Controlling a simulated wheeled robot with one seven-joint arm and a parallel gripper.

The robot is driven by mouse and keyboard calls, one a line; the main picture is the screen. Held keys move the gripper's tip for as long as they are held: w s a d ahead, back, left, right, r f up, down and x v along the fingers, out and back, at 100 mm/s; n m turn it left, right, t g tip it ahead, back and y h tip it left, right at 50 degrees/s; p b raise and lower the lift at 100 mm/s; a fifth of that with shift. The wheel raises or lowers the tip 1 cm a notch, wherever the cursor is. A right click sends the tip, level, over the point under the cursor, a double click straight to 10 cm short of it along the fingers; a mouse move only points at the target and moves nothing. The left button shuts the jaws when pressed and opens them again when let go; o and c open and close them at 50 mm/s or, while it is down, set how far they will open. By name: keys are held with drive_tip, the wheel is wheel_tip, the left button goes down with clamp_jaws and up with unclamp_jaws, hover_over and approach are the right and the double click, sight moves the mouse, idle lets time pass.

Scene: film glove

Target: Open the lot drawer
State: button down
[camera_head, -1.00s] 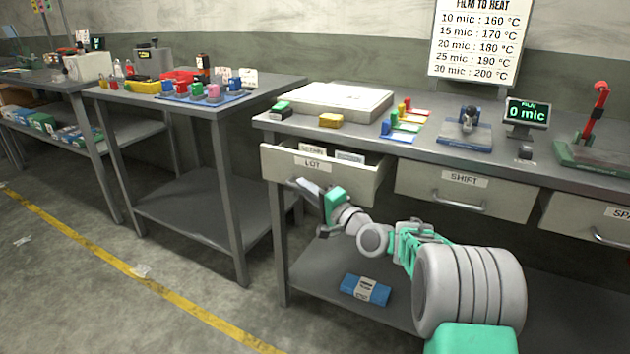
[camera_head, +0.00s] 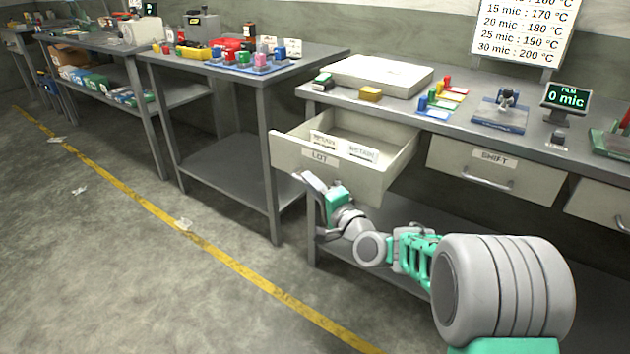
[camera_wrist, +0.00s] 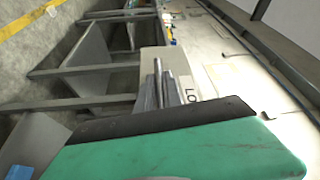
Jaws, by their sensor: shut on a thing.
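The lot drawer (camera_head: 283,152), a pale box with a "LOT" label (camera_head: 320,156) on its front, stands pulled well out of the bench at the left. In the wrist view the fingers (camera_wrist: 163,88) are close together against the drawer front (camera_wrist: 205,83), beside the partly visible label.
The shift drawer (camera_head: 497,172) beside it is shut. The bench top (camera_head: 465,135) holds a white slab (camera_head: 375,75), a yellow block (camera_head: 371,94), coloured tabs and a display reading "0 mic" (camera_head: 567,97). Another table (camera_head: 300,62) stands to the left.

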drive_tip(key=c, duration=1.5)
unclamp_jaws()
drive_tip(key=v, duration=0.8)
drive_tip(key=shift+a, duration=0.1)
